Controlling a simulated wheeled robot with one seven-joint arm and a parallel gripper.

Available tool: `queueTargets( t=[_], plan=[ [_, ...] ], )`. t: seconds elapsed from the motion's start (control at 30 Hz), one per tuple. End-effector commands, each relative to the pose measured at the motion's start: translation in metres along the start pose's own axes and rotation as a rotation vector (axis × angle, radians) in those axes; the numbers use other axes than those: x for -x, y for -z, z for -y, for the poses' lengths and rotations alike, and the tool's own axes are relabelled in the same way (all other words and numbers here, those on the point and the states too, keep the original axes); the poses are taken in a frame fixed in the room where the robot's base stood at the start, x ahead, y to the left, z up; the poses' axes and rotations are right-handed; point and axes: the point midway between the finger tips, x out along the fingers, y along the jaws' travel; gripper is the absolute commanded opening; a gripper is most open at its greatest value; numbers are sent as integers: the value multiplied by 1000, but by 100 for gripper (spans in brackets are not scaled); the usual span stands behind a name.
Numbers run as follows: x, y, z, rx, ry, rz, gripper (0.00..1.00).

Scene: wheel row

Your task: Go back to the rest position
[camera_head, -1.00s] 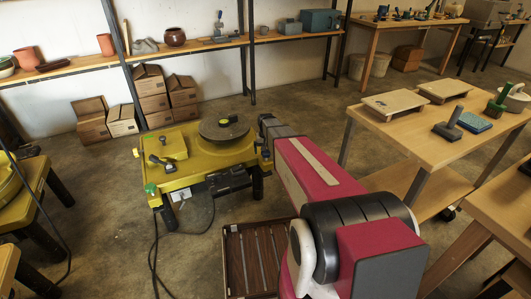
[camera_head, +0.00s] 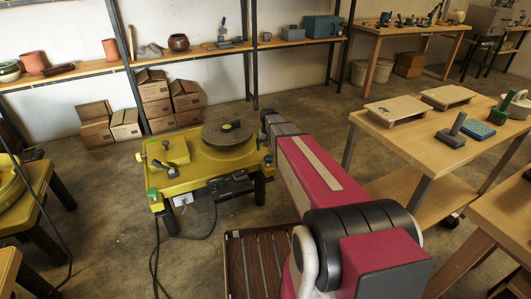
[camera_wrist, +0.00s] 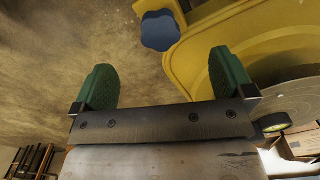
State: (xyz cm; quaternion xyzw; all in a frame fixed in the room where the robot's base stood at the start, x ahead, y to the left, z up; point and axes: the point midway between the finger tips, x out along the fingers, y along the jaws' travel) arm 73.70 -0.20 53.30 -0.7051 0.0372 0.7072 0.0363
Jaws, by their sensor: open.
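My gripper (camera_wrist: 164,82) shows in the wrist view as two green fingers spread wide apart with nothing between them. Beyond the fingers are bare floor and the yellow body of a potter's wheel (camera_wrist: 205,58). In the head view my magenta and black arm reaches forward from the lower right, and its far end is by the right side of the yellow potter's wheel (camera_head: 192,184). The gripper itself is hidden there behind the arm. A small dark thing lies on the round wheel head (camera_head: 228,139).
A blue knob (camera_wrist: 160,31) on the wheel's edge is just past the fingers. A slatted wooden crate (camera_head: 232,275) stands on the floor beside my arm. A wooden table (camera_head: 408,140) with boards and tools stands to the right. Cardboard boxes (camera_head: 95,130) sit under the back shelf.

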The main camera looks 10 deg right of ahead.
Motion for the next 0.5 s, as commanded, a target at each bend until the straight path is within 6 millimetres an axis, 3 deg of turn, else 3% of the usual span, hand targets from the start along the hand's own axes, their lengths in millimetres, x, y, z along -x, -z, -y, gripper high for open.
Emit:
queueTargets(
  t=[0.13,0.4,0.5],
  plan=[
    [6,-46,-4,14,0,0,100],
    [29,-194,-18,70,1,-5,100],
    [35,-232,-22,88,1,-6,100]
  ],
)
